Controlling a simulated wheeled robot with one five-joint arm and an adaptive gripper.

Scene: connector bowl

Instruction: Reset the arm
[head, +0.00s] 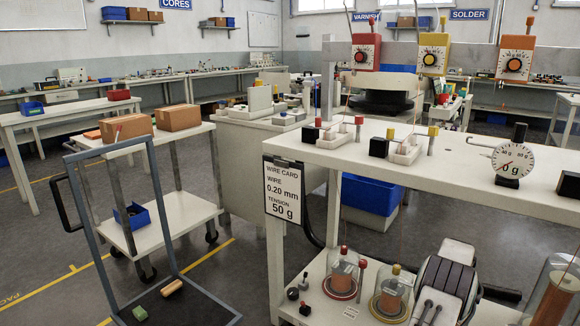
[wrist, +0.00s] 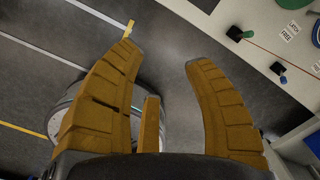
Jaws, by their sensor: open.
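My gripper (wrist: 164,54) fills the lower half of the wrist view. Its two long, ribbed brown-yellow fingers are spread wide apart. A shorter brown-yellow piece stands between them near the palm. Nothing is held between the fingers; only grey floor shows in the gap. A small yellow strip shows just beyond the left fingertip; I cannot tell whether it touches. I cannot make out my gripper surely in the head view.
A white bench (head: 440,163) with tensioners and a dial gauge (head: 512,161) stands at the right. A white cart (head: 155,235) carries cardboard boxes (head: 126,128). A grey-framed trolley (head: 175,304) stands at front left. In the wrist view, a pale surface (wrist: 238,60) holds small parts at upper right.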

